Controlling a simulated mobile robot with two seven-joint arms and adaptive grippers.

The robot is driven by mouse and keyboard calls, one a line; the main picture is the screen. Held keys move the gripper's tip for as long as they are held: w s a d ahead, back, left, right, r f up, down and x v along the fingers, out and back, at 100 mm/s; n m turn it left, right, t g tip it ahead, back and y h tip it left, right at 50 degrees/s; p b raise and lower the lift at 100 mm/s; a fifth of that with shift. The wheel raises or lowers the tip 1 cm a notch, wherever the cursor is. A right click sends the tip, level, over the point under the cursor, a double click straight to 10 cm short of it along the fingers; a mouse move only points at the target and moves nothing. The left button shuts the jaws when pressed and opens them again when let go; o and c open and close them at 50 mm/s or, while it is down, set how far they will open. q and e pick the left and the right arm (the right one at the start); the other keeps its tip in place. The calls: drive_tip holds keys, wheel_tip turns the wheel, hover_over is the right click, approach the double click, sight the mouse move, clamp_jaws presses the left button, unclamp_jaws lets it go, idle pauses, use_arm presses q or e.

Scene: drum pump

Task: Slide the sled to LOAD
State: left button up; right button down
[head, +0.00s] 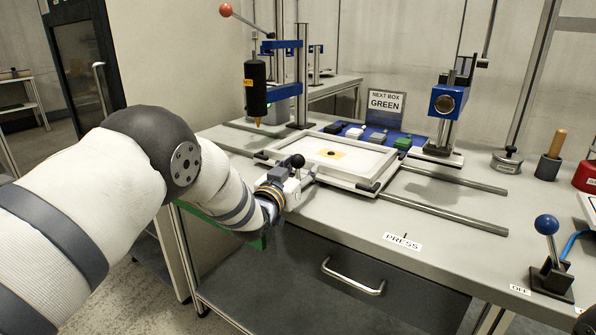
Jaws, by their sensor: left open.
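The sled (340,177) is a pale flat frame on two steel rails (455,211), at the rails' left end. A yellow patch with a dark spot (333,153) lies in its middle. A black ball knob (298,160) shows at its front left corner. My left gripper (304,181) is at this corner, close below the knob, with its jaws open. I cannot tell whether it touches the sled. A PRESS label (403,241) is on the table front; no LOAD label shows, and my left arm hides part of the front edge. My right gripper is not in view.
A black cylinder tool (256,88) hangs on a blue stand at the back left. A blue-headed press (447,101) stands behind the rails. A blue-knobbed lever (547,225) stands front right. The rails' right part is clear.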

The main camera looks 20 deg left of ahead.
use_arm(q)
drive_tip(key=shift+a+f, duration=0.1)
drive_tip(key=shift+f, duration=0.05)
drive_tip(key=shift+s, duration=0.2)
drive_tip(key=s+a, duration=0.1)
drive_tip(key=s, duration=1)
drive_tip(key=shift+s+a, duration=0.25)
drive_tip(key=shift+a, duration=0.15)
